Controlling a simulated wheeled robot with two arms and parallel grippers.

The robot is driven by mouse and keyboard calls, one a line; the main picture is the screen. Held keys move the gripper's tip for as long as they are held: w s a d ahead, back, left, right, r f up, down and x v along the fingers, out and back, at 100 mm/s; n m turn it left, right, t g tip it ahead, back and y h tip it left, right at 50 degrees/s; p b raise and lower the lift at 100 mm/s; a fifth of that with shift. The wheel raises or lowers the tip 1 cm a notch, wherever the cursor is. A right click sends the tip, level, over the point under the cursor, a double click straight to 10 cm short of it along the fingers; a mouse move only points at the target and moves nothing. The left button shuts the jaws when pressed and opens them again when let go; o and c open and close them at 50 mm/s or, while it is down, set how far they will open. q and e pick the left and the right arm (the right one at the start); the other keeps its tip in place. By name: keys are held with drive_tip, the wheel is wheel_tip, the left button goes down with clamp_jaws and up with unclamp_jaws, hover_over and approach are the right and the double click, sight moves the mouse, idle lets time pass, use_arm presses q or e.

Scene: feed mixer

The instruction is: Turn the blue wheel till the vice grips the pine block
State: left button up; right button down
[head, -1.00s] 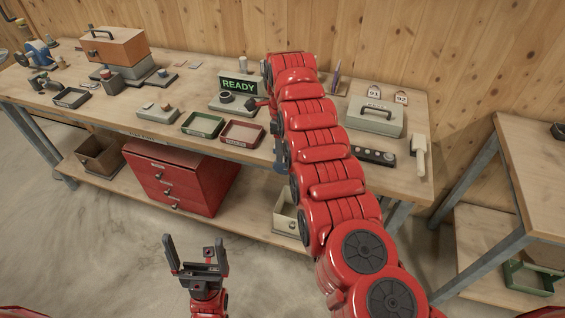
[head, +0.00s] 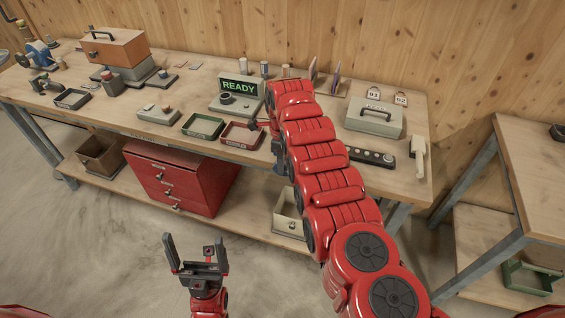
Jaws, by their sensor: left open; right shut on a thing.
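My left gripper (head: 197,256) is open and empty, low in front of the bench and well away from it. My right arm reaches across the bench. Its gripper is at the bench's front edge, largely hidden behind the arm. A dark blue-grey part (head: 279,162) shows there, just left of the arm. I cannot make out the pine block or the vice jaws.
A red tray (head: 228,142) and a green tray (head: 190,133) lie left of my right arm. A READY display (head: 239,88) stands behind them. A grey case (head: 374,128) is to the right. A red drawer cabinet (head: 205,190) stands below. Floor around my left gripper is clear.

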idle(0.3)
drive_tip(key=shift+s+r+p, duration=0.1)
drive_tip(key=shift+r+p, duration=0.05)
drive_tip(key=shift+p, duration=0.55)
drive_tip(key=y+p, duration=0.1)
drive_tip(key=p, duration=0.2)
drive_tip(key=y+p, duration=0.1)
drive_tip(key=p, duration=0.2)
drive_tip(key=shift+d+r+t, duration=0.1)
drive_tip(key=shift+d+t, duration=0.15)
drive_tip(key=shift+t, duration=0.05)
drive_tip(key=shift+p, duration=0.35)
drive_tip(key=shift+f+y, duration=0.25)
drive_tip(key=shift+y, duration=0.25)
drive_tip(key=shift+d+f+t+y+b, duration=0.2)
drive_tip(key=shift+t+y+b, duration=0.1)
drive_tip(key=shift+y+b, duration=0.1)
drive_tip(key=y+b, duration=0.1)
drive_tip(key=b, duration=0.1)
drive_tip(key=y+b, duration=0.1)
drive_tip(key=b, duration=0.1)
drive_tip(key=shift+s+d+f+t, duration=0.1)
drive_tip(key=shift+f+t, duration=0.15)
drive_tip(key=shift+t, duration=0.15)
drive_tip(key=shift+d+r+y+b, duration=0.15)
drive_tip(key=shift+y+b, duration=0.25)
drive_tip(key=shift+b, duration=0.45)
